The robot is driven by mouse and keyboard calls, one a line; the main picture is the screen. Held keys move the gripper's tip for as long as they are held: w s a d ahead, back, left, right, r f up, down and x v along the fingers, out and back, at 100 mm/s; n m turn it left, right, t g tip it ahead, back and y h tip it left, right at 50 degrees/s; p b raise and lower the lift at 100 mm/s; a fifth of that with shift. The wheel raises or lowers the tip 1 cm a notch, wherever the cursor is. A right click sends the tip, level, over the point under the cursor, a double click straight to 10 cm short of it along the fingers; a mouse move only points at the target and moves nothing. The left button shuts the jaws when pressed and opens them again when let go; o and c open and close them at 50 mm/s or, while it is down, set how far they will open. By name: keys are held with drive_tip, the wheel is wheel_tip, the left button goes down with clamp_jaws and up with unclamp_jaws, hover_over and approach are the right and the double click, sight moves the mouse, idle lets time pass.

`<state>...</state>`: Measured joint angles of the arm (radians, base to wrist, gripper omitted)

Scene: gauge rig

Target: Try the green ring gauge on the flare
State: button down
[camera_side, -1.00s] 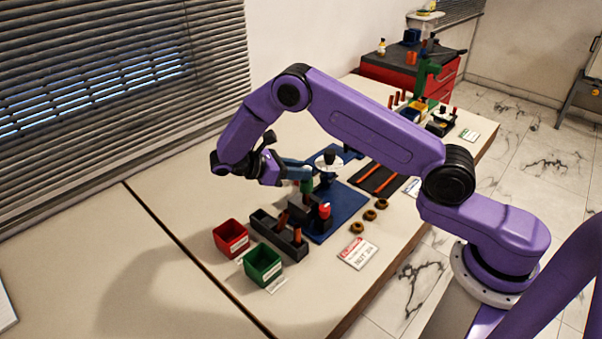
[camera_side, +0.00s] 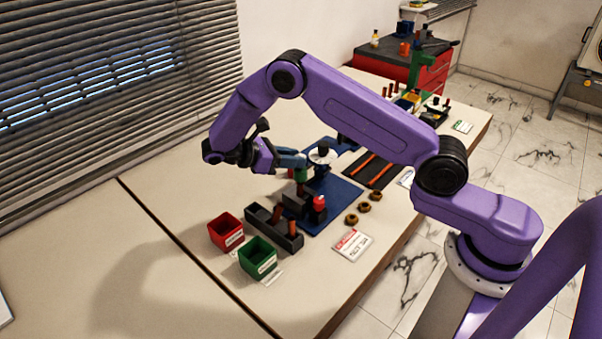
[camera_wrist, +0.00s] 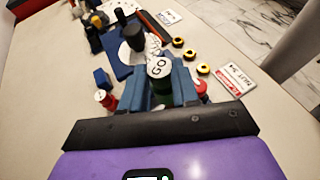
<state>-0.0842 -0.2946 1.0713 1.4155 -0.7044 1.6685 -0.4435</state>
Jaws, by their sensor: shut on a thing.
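My gripper (camera_wrist: 160,92) is shut on the green ring gauge (camera_wrist: 163,94), whose white top reads GO. The gauge also shows upright in the side view (camera_side: 302,174), just above the dark clamp block (camera_side: 296,203) with the red knob (camera_side: 319,202). A bit of copper colour (camera_side: 300,189) shows under the gauge, likely the flared tube end. I cannot tell whether gauge and flare touch. In the wrist view the gauge and fingers hide the flare. A red piece with a white top (camera_wrist: 105,98) stands left of my fingers.
A dark rack (camera_side: 273,228) with copper tubes, a red bin (camera_side: 226,232) and a green bin (camera_side: 258,257) stand in front. Several brass nuts (camera_side: 351,219) and a white card (camera_side: 352,245) lie right. A black-knobbed stand (camera_side: 323,150) is behind the gripper. The left table is clear.

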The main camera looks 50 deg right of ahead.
drive_tip(key=shift+r, duration=2.3)
